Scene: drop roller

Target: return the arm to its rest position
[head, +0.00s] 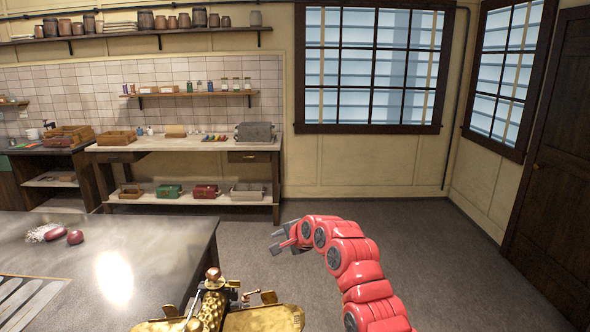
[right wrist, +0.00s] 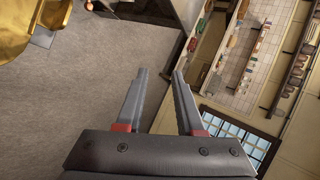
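My right arm (head: 350,262), red with grey joints, reaches up from the bottom of the head view and bends left. Its gripper (head: 279,238) is over the floor, to the right of the grey-topped table and apart from it. In the right wrist view both fingers of this gripper (right wrist: 160,72) show with a gap between them and nothing in it. My left arm and gripper are not in view.
A brass-coloured device (head: 213,304) stands by the right edge of the table (head: 150,248). Dark red rounded things (head: 75,237) lie on the table. A workbench (head: 185,143) stands at the back wall. The floor (head: 440,235) on the right is clear.

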